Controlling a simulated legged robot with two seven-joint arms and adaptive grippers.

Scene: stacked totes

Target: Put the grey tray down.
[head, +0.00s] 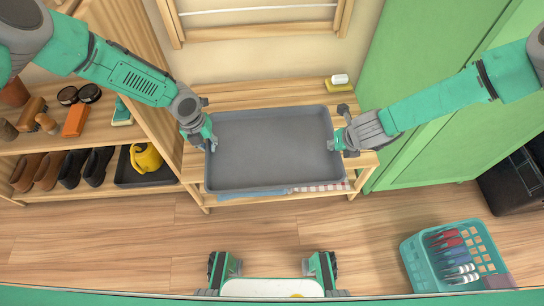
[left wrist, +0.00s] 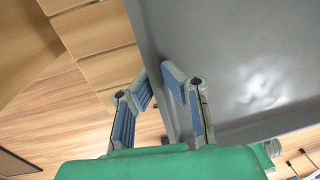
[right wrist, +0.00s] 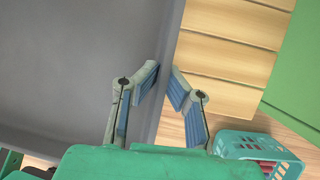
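The grey tray (head: 268,150) is level and empty, over the slatted wooden bench (head: 240,96). I cannot tell whether its underside touches the slats. My left gripper (head: 212,144) is at the tray's left wall. In the left wrist view its fingers (left wrist: 158,80) are closed in on both sides of the wall of the tray (left wrist: 235,60). My right gripper (head: 336,146) is at the right wall. In the right wrist view its fingers (right wrist: 165,78) are closed in on both sides of the wall of the tray (right wrist: 80,70).
A soap-like white block on a yellow sponge (head: 340,82) lies at the bench's back right. A green cabinet (head: 430,90) stands right. A teal basket (head: 410,250) is on the floor at front right.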

